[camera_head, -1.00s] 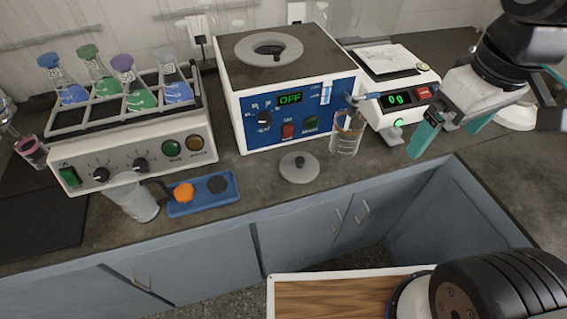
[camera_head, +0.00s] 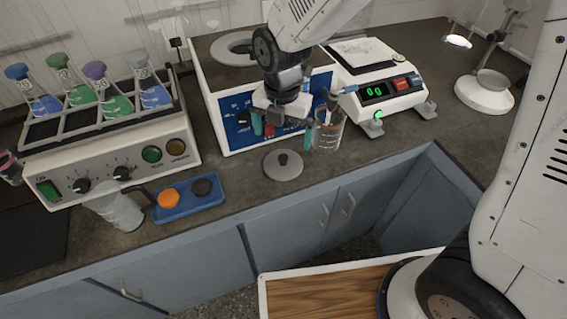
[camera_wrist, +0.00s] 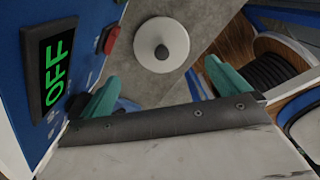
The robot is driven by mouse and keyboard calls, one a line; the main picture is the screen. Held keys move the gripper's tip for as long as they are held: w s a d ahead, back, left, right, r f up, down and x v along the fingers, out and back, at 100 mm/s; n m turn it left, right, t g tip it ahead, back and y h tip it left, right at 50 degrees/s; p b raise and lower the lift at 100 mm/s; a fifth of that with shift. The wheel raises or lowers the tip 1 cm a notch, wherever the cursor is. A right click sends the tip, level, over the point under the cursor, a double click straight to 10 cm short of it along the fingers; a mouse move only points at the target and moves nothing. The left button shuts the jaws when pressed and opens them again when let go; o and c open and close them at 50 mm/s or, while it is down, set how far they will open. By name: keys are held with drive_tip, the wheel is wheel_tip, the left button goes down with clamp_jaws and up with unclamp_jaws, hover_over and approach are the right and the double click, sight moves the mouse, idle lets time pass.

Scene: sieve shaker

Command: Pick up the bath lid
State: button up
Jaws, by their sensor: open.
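The bath lid (camera_head: 283,165) is a round grey disc with a dark knob. It lies flat on the bench in front of the blue-fronted water bath (camera_head: 225,112). In the wrist view the lid (camera_wrist: 150,45) is beyond the fingertips, near the top middle. My gripper (camera_head: 272,128) hangs in front of the bath's panel, above and slightly behind the lid, and is apart from it. Its green fingers also show in the wrist view (camera_wrist: 165,80), spread apart with nothing between them.
A glass beaker (camera_head: 328,132) stands just right of my gripper. A balance (camera_head: 375,92) is farther right. A shaker with several flasks (camera_head: 110,165), a jug (camera_head: 120,212) and a blue tray (camera_head: 190,205) are at left.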

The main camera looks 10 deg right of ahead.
sight(283, 157)
wheel_tip(283, 157, down, 9)
drive_tip(key=shift+s+r, duration=0.1)
drive_tip(key=shift+s, duration=0.05)
drive_tip(key=c, duration=0.7)
